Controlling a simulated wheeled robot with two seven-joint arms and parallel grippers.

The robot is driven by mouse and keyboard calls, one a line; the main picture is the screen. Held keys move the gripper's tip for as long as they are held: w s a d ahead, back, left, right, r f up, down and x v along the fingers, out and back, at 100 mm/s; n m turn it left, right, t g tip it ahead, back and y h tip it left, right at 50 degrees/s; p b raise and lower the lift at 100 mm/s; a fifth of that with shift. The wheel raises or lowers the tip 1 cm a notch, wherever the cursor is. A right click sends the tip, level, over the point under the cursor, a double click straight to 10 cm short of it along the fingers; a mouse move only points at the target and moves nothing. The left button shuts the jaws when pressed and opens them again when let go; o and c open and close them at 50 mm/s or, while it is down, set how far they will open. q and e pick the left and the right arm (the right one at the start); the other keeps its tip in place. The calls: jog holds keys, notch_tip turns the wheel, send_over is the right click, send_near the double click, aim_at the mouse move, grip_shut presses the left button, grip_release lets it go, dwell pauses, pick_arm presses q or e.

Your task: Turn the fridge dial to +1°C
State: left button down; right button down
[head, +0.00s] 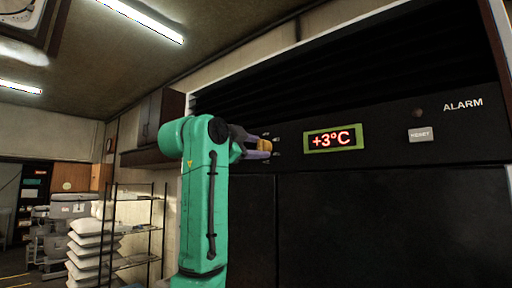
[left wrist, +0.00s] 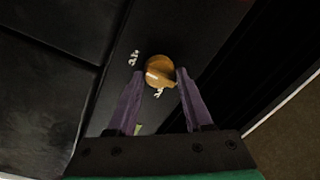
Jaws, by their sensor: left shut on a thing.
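The fridge's black front panel (head: 385,148) fills the right of the head view. Its display (head: 333,138) reads +3°C in red inside a yellow-green frame. The orange dial (head: 265,145) is on the panel left of the display, partly hidden by my left gripper (head: 268,146). In the left wrist view the round dial (left wrist: 160,70) sits between the purple fingertips of my left gripper (left wrist: 161,73), with small white markings on the panel around it. The left gripper is shut on the dial. My right gripper is not in view.
A grey RESET button (head: 421,135) and an ALARM label are on the panel right of the display. A wire shelf rack (head: 137,235) and stacked white sacks (head: 88,243) stand at lower left. A dark cabinet (head: 150,130) hangs behind my arm.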

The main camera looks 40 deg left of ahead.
pick_arm(q)
jog(key=shift+w+f, duration=0.1)
jog(key=shift+f, duration=0.05)
dwell(0.3)
jog(key=c, duration=0.6)
grip_release()
jog(key=shift+o, duration=1.4)
jog(key=shift+w, duration=0.15)
jog(key=s+f+b, duration=0.1)
jog(key=s+b, duration=0.5)
jog(key=s, duration=0.8)
jog(key=shift+s+d, duration=0.25)
jog(key=shift+d, duration=0.2)
